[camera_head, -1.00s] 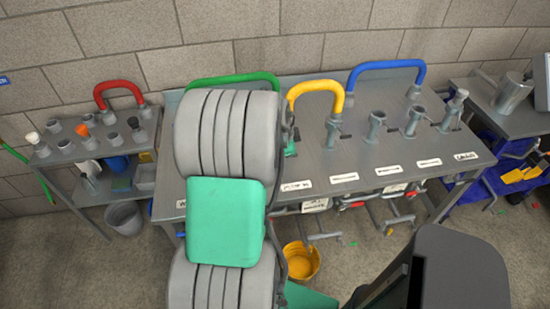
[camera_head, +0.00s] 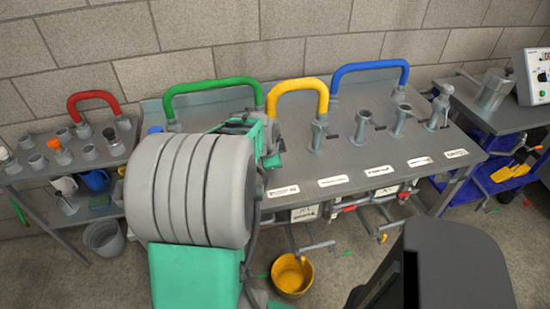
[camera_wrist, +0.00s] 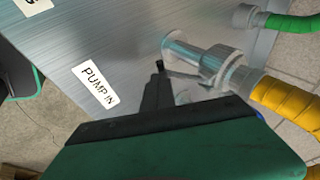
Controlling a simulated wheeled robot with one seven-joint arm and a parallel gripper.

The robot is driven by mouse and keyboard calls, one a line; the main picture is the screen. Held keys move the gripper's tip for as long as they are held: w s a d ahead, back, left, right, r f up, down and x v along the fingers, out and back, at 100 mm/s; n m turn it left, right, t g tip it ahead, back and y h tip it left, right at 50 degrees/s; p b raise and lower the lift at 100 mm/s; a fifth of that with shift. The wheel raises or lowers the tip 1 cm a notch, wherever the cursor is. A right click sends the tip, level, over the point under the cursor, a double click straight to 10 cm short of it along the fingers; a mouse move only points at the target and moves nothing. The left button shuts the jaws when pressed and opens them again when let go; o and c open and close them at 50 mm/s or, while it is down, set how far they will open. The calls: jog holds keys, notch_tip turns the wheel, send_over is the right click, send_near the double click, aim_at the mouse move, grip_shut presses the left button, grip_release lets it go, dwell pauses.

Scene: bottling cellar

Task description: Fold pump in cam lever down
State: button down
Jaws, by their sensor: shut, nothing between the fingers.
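The pump in coupling (camera_wrist: 195,58) is a grey metal fitting on the bench, joined to the yellow hose (camera_wrist: 285,98) in the wrist view. The "PUMP IN" label (camera_wrist: 95,84) lies flat beside it. My gripper (camera_wrist: 157,88) is shut and empty, with its dark fingers close beside the coupling. In the head view my arm hides this coupling and the fingertips. The yellow hose (camera_head: 298,84) arches there beside my wrist.
The green hose (camera_head: 210,87) and blue hose (camera_head: 370,69) arch over the bench (camera_head: 430,180). Several couplings with dark levers stand to the right, including one near the yellow hose (camera_head: 318,135). A yellow bucket (camera_head: 292,275) stands on the floor. A side shelf is at left.

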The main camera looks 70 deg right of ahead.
jog(key=shift+r+p, duration=0.5)
jog(key=shift+r, duration=0.45)
